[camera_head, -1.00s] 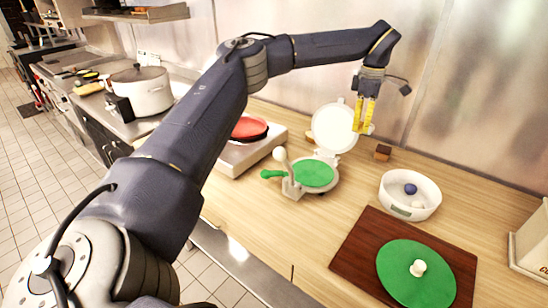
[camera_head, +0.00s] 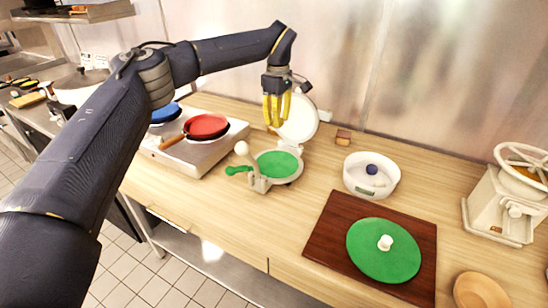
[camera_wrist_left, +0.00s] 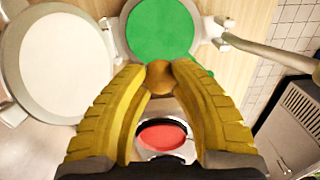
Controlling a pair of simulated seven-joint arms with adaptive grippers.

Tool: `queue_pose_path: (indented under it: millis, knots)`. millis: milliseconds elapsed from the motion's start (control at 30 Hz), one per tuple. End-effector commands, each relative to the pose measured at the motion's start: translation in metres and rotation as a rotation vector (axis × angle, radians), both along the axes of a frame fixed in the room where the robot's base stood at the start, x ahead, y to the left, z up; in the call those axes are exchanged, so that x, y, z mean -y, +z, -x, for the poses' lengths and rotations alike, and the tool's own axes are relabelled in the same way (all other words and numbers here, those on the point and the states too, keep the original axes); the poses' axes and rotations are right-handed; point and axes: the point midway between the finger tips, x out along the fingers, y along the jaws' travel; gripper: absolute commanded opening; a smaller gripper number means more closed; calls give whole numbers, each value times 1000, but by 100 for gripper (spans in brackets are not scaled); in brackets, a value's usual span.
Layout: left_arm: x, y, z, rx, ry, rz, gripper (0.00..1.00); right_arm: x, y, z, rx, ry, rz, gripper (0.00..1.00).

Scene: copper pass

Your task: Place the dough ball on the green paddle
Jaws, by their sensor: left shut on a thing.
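My left gripper (camera_head: 275,124) points down with yellow fingers, just in front of the press's raised white lid. In the left wrist view, its fingertips (camera_wrist_left: 160,80) are shut on a small tan-orange ball (camera_wrist_left: 160,77), which looks like the dough ball. The ball is mostly hidden in the head view. The green paddle (camera_head: 277,165), with its handle (camera_head: 238,169) to the left, lies on the white press's round base. The paddle also shows beyond the fingertips in the left wrist view (camera_wrist_left: 160,30). I cannot tell the ball's exact height above it. My right gripper is out of view.
The press lid (camera_head: 299,120) stands open behind; its lever knob (camera_head: 241,148) sticks up. A red pan (camera_head: 207,125) stands on the stove at left. A green disc with a white knob (camera_head: 385,242) lies on a brown board (camera_head: 330,222). A white bowl (camera_head: 371,187) holds a purple ball.

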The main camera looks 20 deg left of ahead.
Motion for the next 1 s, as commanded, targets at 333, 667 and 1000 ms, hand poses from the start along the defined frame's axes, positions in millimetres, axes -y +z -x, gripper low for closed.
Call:
queue_pose_path:
  millis: [333,667,1000]
  knots:
    - [0,-75,1,-1,1,2,0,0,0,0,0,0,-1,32]
    - [0,-104,0,2,2,0,0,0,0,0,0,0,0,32]
    - [0,-129,1,-2,3,2,0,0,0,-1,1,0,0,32]
